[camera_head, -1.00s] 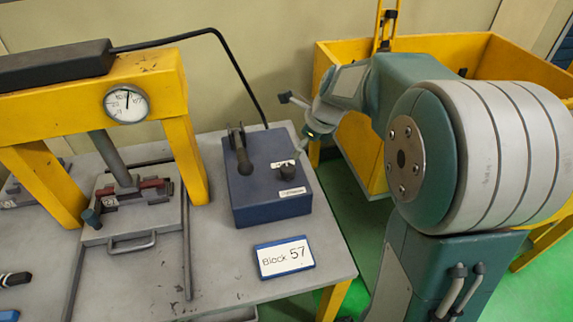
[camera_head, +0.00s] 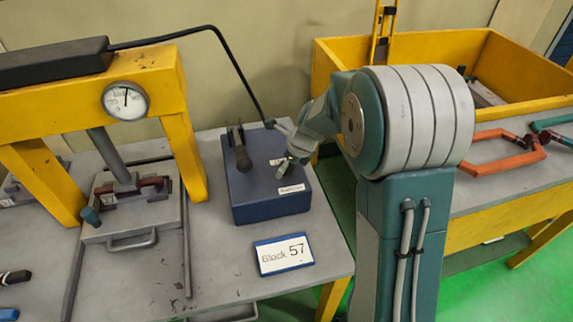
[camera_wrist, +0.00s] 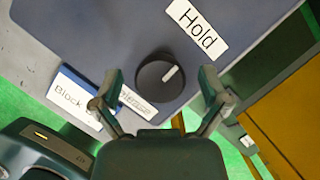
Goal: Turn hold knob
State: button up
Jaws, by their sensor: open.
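The hold knob (camera_wrist: 160,80) is a round black knob with a white pointer line, on the blue control box (camera_head: 250,200). In the wrist view the line points up and to the right, toward the "Hold" label (camera_wrist: 197,30). My gripper (camera_wrist: 162,95) is open, with one finger on each side of the knob in that view and not visibly touching it. In the head view my gripper (camera_head: 283,165) is over the right part of the box, and it hides the knob there.
A black lever (camera_head: 241,152) stands on the left of the box. A "Block 57" sign (camera_head: 284,255) lies in front of it. A yellow press frame (camera_head: 180,120) with a gauge (camera_head: 126,101) stands to the left. A yellow bin (camera_head: 330,62) is behind my arm.

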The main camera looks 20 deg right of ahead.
jog(key=c, duration=1.1)
jog(key=shift+c, duration=0.2)
